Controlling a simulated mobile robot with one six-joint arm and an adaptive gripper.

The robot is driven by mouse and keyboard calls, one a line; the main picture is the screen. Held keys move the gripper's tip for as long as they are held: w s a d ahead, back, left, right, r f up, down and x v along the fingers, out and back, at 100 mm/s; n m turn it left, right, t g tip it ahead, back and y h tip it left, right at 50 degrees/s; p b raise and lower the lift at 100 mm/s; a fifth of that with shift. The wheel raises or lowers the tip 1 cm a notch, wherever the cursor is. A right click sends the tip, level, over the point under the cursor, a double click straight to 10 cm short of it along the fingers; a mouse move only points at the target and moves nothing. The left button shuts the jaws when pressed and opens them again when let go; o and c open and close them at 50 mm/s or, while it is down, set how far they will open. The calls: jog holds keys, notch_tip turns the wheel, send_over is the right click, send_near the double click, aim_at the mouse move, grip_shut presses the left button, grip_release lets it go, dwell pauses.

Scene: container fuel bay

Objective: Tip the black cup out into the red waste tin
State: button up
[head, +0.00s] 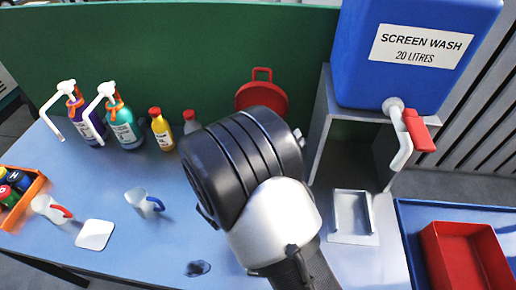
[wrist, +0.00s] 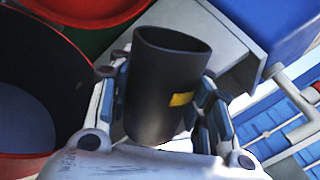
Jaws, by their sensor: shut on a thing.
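My gripper (wrist: 163,112) is shut on the black cup (wrist: 155,80), with fingers on both sides of it. The cup has a yellow patch and its mouth faces the top of the wrist view; I cannot see what is inside. An open red tin (wrist: 22,166) with a dark inner wall and a grey-blue bottom stands left of the cup in the wrist view. The cup appears beside the tin's opening. A red lid (head: 262,97) with a handle stands raised at the back in the head view. There my arm hides the cup, my fingers and the tin.
A blue screen wash tank (head: 400,75) with a red tap sits on a grey stand (head: 322,125) at right. Pump bottles (head: 124,127) stand at left, near small jugs (head: 140,200). A dark patch (head: 198,268) marks the front. A red tray (head: 465,258) is at right.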

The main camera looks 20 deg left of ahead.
jog(key=shift+d+f+m+b, duration=0.3)
jog(key=shift+d+f+m, duration=0.15)
jog(key=shift+m, duration=0.25)
jog(key=shift+s+d+r+m+g, duration=0.15)
jog(key=shift+d+m+g, duration=0.15)
jog(key=shift+m, duration=0.2)
jog(key=shift+d+r+m, duration=0.35)
jog(key=shift+r+m, duration=0.05)
jog(key=shift+m, duration=0.3)
jog(key=shift+s+d+f+m+b, duration=0.1)
jog(key=shift+d+f+m+b, duration=0.1)
jog(key=shift+f+m+b, duration=0.3)
jog(key=shift+s+d+f+m+b, duration=0.1)
jog(key=shift+d+f+m+b, duration=0.1)
jog(key=shift+f+b, duration=0.45)
jog(key=shift+f+m+b, duration=0.25)
jog(key=shift+m+b, duration=0.05)
jog(key=shift+b, duration=0.25)
jog(key=shift+d+f+m+g+b, duration=0.1)
jog(key=shift+d+m+g+b, duration=0.05)
jog(key=shift+d+m+b, duration=0.3)
jog(key=shift+d+m+g+b, duration=0.15)
jog(key=shift+m+b, duration=0.1)
jog(key=shift+m, duration=0.3)
